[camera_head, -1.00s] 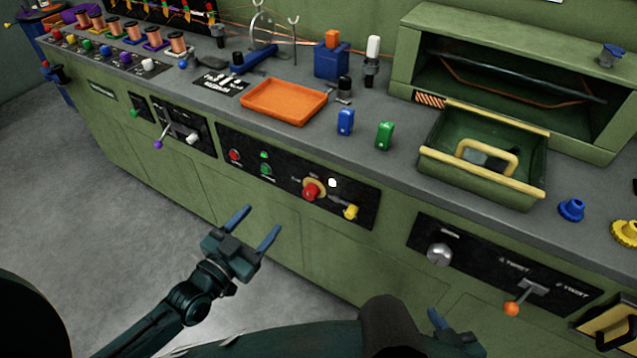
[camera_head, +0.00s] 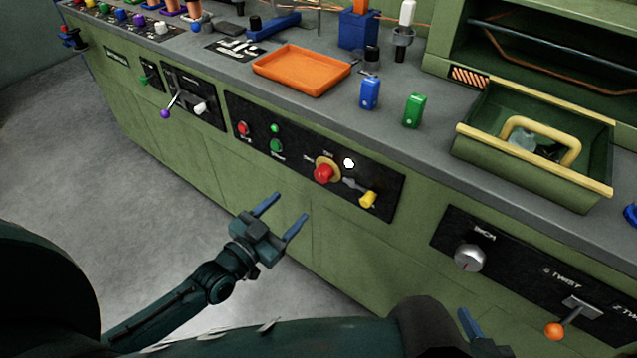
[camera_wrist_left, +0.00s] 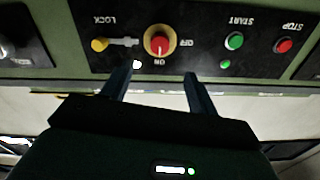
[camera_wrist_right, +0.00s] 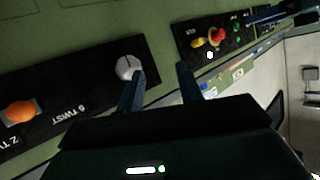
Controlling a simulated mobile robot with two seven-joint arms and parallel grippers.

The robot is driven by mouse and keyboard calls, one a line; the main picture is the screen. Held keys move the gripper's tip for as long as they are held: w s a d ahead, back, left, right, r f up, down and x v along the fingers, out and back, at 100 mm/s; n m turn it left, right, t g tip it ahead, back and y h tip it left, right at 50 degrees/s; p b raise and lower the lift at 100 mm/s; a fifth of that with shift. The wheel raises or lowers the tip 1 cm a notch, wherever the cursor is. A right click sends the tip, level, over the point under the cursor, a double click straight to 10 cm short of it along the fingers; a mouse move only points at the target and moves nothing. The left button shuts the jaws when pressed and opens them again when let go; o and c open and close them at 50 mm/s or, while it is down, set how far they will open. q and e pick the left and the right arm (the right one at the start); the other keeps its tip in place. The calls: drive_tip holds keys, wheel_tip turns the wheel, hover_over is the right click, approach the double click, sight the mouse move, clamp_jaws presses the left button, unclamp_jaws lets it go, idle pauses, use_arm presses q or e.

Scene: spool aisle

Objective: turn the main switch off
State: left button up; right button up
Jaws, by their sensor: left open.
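The main switch is a red rotary knob on a yellow plate (camera_head: 323,173) on the black front panel. In the left wrist view the knob (camera_wrist_left: 160,43) sits between the ON and OFF labels, its pale mark in line with ON. A yellow-ended LOCK slider (camera_head: 368,200) is beside it, also in the left wrist view (camera_wrist_left: 100,44). My left gripper (camera_head: 289,210) is open and empty, in front of and below the panel, apart from the knob. My right gripper (camera_wrist_right: 160,82) is open and empty; the head view shows only part of it at the bottom edge.
The red STOP button (camera_head: 243,129) and green START button (camera_head: 277,146) are left of the switch. A lit white lamp (camera_head: 349,163) is just above it. A silver knob (camera_head: 469,258) and an orange-tipped lever (camera_head: 554,331) are on the panel at right. Open floor lies at left.

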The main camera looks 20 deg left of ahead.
sight(320, 178)
use_arm(q)
drive_tip(key=b+x, duration=0.1)
drive_tip(key=x, duration=1)
drive_tip(key=shift+w+d+b, duration=0.15)
drive_tip(key=shift+w+b, duration=0.15)
drive_tip(key=shift+w, duration=0.15)
use_arm(e)
drive_tip(key=shift+s+d+r+t, duration=0.15)
drive_tip(key=shift+d+r+t, duration=0.15)
drive_tip(key=shift+d+t, duration=0.1)
use_arm(q)
drive_tip(key=shift+c, duration=0.6)
drive_tip(key=c, duration=0.9)
drive_tip(key=shift+o, duration=0.2)
use_arm(e)
drive_tip(key=shift+f, duration=0.2)
